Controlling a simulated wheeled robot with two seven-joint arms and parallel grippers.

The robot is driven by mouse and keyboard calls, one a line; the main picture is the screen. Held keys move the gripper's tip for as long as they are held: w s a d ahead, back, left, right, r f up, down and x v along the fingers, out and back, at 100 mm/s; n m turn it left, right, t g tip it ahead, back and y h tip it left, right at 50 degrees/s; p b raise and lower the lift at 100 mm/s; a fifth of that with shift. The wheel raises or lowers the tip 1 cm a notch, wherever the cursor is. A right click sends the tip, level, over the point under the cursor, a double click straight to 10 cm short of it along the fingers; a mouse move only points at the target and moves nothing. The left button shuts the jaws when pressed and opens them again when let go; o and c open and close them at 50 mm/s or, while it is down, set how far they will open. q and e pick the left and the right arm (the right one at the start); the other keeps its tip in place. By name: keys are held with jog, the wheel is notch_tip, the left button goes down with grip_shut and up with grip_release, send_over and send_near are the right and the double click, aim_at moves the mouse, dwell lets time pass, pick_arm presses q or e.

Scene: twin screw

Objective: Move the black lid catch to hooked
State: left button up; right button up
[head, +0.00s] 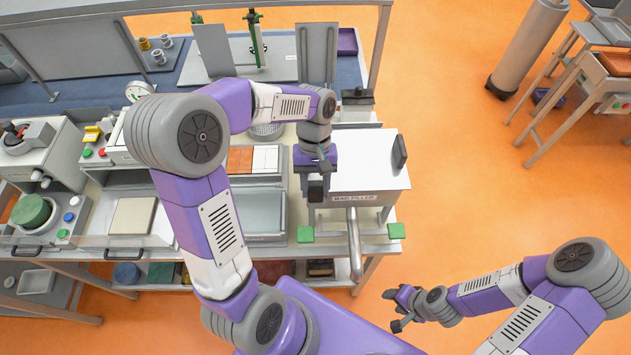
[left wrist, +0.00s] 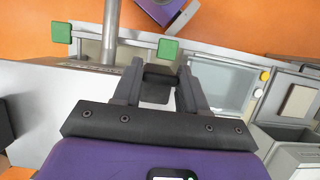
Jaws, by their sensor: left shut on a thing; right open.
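The bag filler (head: 365,172) is a pale box with a white lid and a name label on its front. My left gripper (head: 316,186) is at its front left edge, pointing down. In the left wrist view my left gripper (left wrist: 158,88) is shut on a small black block, the lid catch (left wrist: 160,72), which sits between its fingertips. The fingers and arm hide much of the catch in the head view, and I cannot tell whether it is hooked. My right gripper (head: 395,311) is open and empty, low over the floor, away from the bench.
A metal spout (head: 354,245) hangs from the bag filler's front between two green pads (head: 305,234) (head: 396,231). A black handle (head: 400,153) stands at the lid's right side. Other bench stations, including a grey tray (head: 260,212), crowd the left.

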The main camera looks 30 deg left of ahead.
aim_at(315, 182)
dwell(0.3)
pick_arm(q)
jog(key=o, duration=0.8)
jog(key=shift+o, duration=1.4)
jog(key=shift+w+a+f, duration=0.1)
jog(key=shift+w, duration=0.05)
jog(key=v, duration=0.7)
jog(key=shift+r, duration=0.3)
jog(key=shift+w+a, duration=0.1)
